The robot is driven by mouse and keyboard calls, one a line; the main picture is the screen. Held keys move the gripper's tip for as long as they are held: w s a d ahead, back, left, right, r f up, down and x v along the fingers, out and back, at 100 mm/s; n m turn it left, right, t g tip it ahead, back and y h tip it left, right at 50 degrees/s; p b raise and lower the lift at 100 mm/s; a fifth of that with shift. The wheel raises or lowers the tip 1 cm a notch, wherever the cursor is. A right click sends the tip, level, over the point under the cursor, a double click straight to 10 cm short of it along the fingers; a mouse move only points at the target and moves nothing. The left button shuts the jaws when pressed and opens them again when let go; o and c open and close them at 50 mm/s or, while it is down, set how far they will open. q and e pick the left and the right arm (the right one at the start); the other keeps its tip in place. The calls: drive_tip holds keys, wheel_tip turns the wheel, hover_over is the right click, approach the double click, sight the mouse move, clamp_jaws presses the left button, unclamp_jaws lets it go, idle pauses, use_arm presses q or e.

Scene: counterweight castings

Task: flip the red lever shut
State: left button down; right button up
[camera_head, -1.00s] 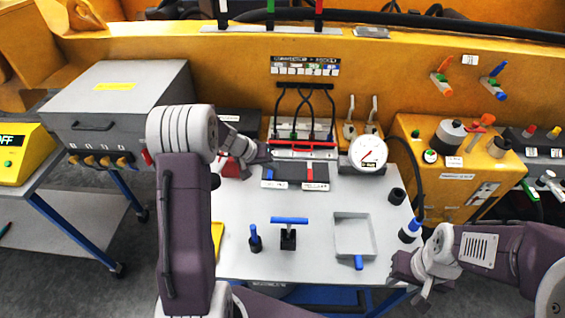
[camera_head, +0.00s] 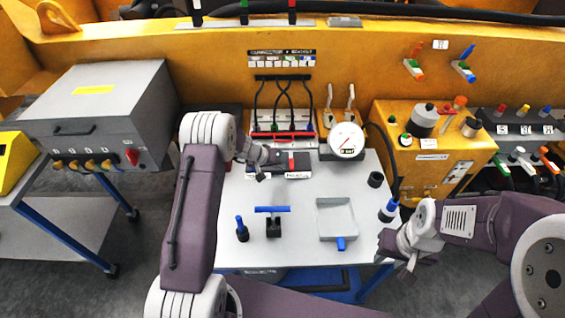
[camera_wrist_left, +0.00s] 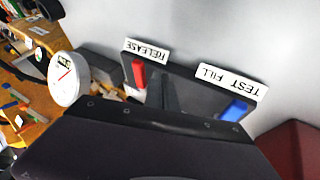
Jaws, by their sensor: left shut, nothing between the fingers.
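The red lever (camera_wrist_left: 139,75) is on a dark panel (camera_wrist_left: 188,93) beside the RELEASE label in the left wrist view. It shows in the head view as a small red strip (camera_head: 291,161). A blue lever (camera_wrist_left: 234,110) is beside the TEST FILL label on the same panel. My left gripper (camera_head: 262,177) is shut and empty over the panel's left part, hiding the blue lever in the head view. In the wrist view its dark tip (camera_wrist_left: 160,92) appears between the two levers; contact cannot be told. My right gripper (camera_head: 395,260) is at the table's front right, its fingers unclear.
A dial gauge (camera_head: 347,141) stands right of the panel, and a rack with a red bar (camera_head: 283,137) behind it. A blue T-handle (camera_head: 272,210), a blue-topped post (camera_head: 241,229) and a shallow square tray (camera_head: 336,219) stand in front. The table between them is bare.

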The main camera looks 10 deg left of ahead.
use_arm(q)
drive_tip(key=shift+w+d+r, duration=0.1)
drive_tip(key=shift+w+d, duration=0.05)
drive_tip(key=shift+d, duration=0.55)
use_arm(e)
drive_tip(key=shift+r, duration=0.35)
